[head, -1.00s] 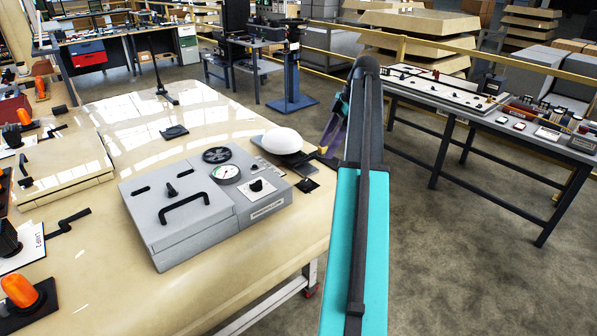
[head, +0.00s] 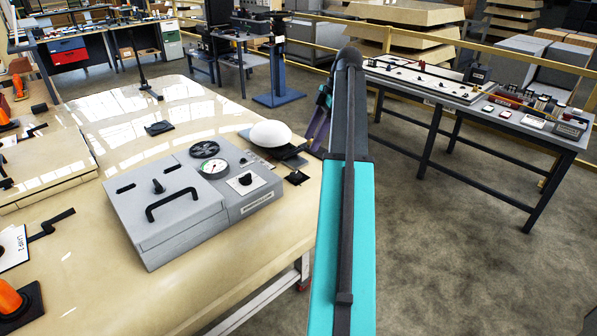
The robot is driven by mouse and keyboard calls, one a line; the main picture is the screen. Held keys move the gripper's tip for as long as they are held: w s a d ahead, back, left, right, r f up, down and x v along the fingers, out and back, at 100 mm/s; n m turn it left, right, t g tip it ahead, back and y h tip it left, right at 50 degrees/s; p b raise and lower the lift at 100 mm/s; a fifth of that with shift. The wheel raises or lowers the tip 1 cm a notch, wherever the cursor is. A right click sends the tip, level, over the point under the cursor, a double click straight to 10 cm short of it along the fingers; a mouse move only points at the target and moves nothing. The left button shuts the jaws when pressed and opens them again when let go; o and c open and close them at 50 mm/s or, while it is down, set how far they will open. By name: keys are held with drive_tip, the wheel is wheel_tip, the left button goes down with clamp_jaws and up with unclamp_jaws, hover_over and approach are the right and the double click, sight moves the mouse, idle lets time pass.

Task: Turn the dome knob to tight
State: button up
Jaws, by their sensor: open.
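The dome knob (head: 270,133) is a smooth white dome at the back right of the cream table, just behind the grey panel box. My arm reaches out from the bottom of the head view, and its teal and black link covers much of what lies behind it. Any tight marking is too small to read.
The grey box (head: 165,230) has a black handle, a gauge (head: 213,168), a black handwheel (head: 202,147) and a small black knob (head: 245,179). A small black square (head: 297,178) lies right of it. A grey workbench (head: 480,100) stands right, with open floor between.

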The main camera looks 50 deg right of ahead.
sight(296, 174)
drive_tip(key=shift+p+x, duration=0.55)
drive_tip(key=shift+x, duration=5.7)
drive_tip(key=shift+c, duration=0.4)
drive_tip(key=c, duration=1)
